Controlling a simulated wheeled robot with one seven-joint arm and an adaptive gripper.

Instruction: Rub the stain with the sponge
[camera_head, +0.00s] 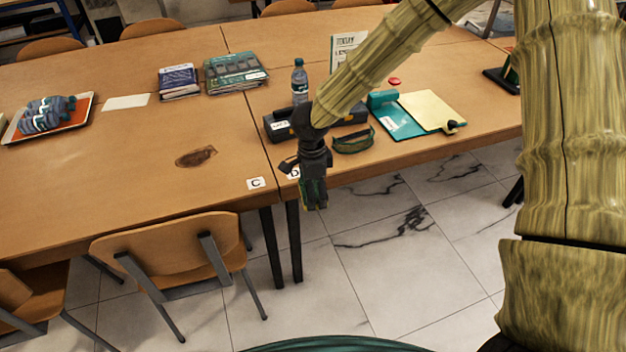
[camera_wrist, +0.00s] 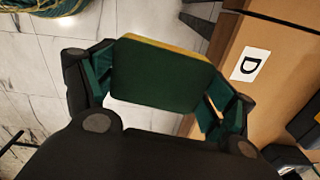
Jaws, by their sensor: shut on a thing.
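The stain (camera_head: 196,157) is a dark brown patch on the wooden table (camera_head: 140,180), left of the card marked C. My gripper (camera_head: 314,192) is in front of the table edge, to the right of the stain and well apart from it. In the wrist view my gripper (camera_wrist: 160,85) is shut on the sponge (camera_wrist: 158,78), which has a dark green face and a yellow layer along its far edge. In the head view the sponge is mostly hidden by the fingers.
Label C (camera_head: 256,183) lies by the table's front edge, and label D shows in the wrist view (camera_wrist: 250,64). A chair (camera_head: 175,250) stands before the table. A tray of bottles (camera_head: 48,118), a bottle (camera_head: 299,82) and a clipboard (camera_head: 420,112) are on top. The tabletop around the stain is clear.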

